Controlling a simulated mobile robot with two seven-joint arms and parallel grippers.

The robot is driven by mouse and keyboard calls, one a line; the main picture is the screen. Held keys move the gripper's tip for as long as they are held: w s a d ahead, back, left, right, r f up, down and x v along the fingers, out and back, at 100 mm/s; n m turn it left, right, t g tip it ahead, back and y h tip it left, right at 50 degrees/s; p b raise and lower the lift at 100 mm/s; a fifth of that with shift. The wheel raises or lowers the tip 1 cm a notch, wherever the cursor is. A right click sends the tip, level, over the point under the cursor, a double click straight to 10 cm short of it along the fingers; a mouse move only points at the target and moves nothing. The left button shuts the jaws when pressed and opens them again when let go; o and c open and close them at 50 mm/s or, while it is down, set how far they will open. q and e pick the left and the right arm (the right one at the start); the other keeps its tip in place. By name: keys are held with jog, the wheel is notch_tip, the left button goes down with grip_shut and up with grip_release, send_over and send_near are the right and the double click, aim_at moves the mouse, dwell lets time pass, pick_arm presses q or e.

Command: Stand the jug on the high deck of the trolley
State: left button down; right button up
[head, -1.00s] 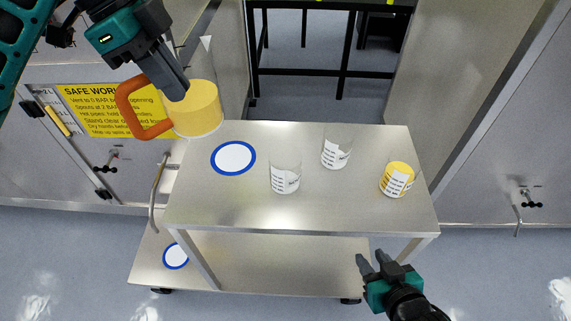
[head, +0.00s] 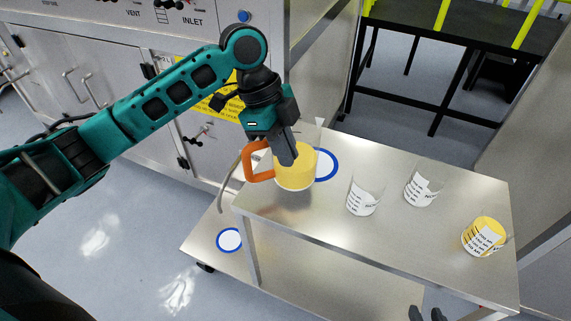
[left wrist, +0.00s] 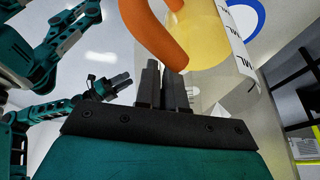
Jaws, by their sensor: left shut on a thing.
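The jug (head: 296,178) is clear with yellow liquid and an orange handle on its left. It looks upright, over the left end of the trolley's high deck (head: 300,220). I cannot tell whether its base touches the deck. My left gripper (head: 287,160) is shut on the jug from above, near the handle side; the jug also fills the upper middle of the left wrist view (left wrist: 195,45). A white disc with a blue rim (head: 327,166) on the high deck is partly hidden behind the jug. My right gripper (head: 426,314) shows only its parted fingertips at the bottom edge.
Two clear beakers (head: 364,196) (head: 423,187) and a yellow-filled beaker (head: 483,237) stand right of the jug on the high deck. The low deck (head: 330,290) carries another blue-rimmed disc (head: 229,240). A handle rail (head: 222,190) curves at the trolley's left end.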

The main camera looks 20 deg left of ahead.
aim_at(293, 182)
pick_arm(q)
notch_tip(293, 182, down, 4)
jog(key=shift+f, duration=0.1)
jog(key=c, duration=1.2)
grip_release()
jog(key=shift+c, duration=0.2)
jog(key=v, duration=1.2)
jog(key=shift+p, duration=0.35)
jog(key=shift+s, duration=0.15)
